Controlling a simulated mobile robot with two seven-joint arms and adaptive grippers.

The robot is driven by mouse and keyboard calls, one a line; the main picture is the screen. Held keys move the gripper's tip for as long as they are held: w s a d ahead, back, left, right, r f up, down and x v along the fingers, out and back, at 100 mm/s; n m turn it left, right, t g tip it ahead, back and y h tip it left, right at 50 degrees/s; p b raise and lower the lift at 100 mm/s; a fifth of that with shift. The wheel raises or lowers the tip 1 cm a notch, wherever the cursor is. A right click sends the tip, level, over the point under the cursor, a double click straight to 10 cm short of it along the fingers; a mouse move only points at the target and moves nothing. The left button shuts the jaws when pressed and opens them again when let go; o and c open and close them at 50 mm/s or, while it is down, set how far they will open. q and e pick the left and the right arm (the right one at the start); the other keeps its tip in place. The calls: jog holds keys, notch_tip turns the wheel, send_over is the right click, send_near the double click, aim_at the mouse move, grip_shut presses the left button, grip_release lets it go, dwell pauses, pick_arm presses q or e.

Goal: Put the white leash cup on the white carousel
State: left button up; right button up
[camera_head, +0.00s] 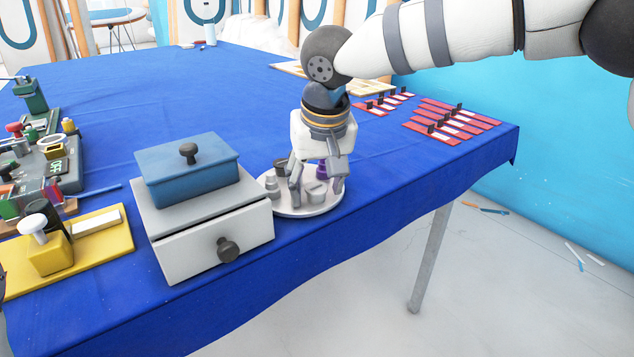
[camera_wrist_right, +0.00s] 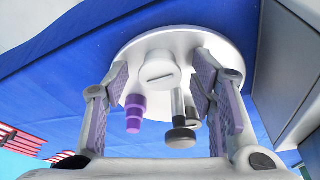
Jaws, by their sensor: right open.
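The white carousel (camera_head: 300,211) is a round plate on the blue table, right of the grey drawer box; it also shows in the right wrist view (camera_wrist_right: 215,45). A short white cylinder with a slot across its top, seemingly the leash cup (camera_head: 317,190), stands upright on it. In the right wrist view the cup (camera_wrist_right: 160,70) lies between the fingertips. My right gripper (camera_head: 317,194) points down over the carousel, open, its fingers apart on either side of the cup. I see no clear contact.
A purple stepped piece (camera_wrist_right: 135,112) and a dark-knobbed piece (camera_wrist_right: 181,130) stand on the carousel close to the fingers. The grey drawer box (camera_head: 210,235) carries a blue lidded box (camera_head: 188,172). Red-and-white strips (camera_head: 455,120) lie at the right. The table's middle back is clear.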

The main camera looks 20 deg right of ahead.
jog(key=v, duration=1.2)
jog(key=shift+r, duration=0.15)
